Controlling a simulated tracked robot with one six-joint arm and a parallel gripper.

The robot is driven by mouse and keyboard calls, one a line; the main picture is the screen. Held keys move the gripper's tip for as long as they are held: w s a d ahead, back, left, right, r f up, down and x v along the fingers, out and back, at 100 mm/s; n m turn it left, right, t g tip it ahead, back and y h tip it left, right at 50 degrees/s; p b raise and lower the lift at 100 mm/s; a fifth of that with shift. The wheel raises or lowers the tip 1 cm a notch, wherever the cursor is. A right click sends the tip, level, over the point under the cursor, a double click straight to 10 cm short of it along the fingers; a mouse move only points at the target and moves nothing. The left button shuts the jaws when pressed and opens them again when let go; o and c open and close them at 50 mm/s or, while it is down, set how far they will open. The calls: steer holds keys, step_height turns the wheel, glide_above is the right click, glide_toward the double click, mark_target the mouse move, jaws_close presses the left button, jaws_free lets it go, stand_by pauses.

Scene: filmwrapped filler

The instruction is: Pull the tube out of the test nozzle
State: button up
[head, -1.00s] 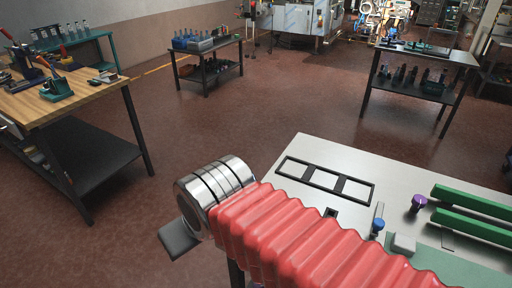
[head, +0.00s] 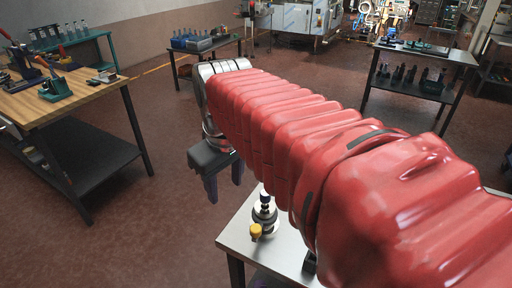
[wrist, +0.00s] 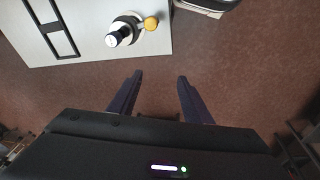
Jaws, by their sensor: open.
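A small pale round fixture with a yellow knob (head: 264,218) stands near the edge of the light worktable; it looks like the test nozzle. It also shows in the wrist view (wrist: 132,22). A short dark-and-white upright piece (wrist: 114,38) sits at it, perhaps the tube; I cannot tell for sure. My gripper (head: 225,190) is open and empty, over the floor just off the table edge, up and left of the fixture in the head view. In the wrist view its two fingers (wrist: 157,80) point toward the table side, apart from the fixture.
The light worktable (head: 238,240) is largely hidden by my red-sleeved arm. A black frame (wrist: 52,30) lies on it in the wrist view. A wooden bench (head: 75,90) stands at left; shelved tables stand behind. The floor between is clear.

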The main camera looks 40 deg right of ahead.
mark_target(264, 192)
steer(key=d+r+g, duration=0.2)
steer(key=d, duration=1)
steer(key=shift+w+n+y, duration=0.15)
steer(key=shift+n+y, duration=0.25)
step_height(264, 192, down, 14)
steer(key=shift+r, duration=0.1)
steer(key=shift+c, duration=0.4)
jaws_close()
stand_by(0.5)
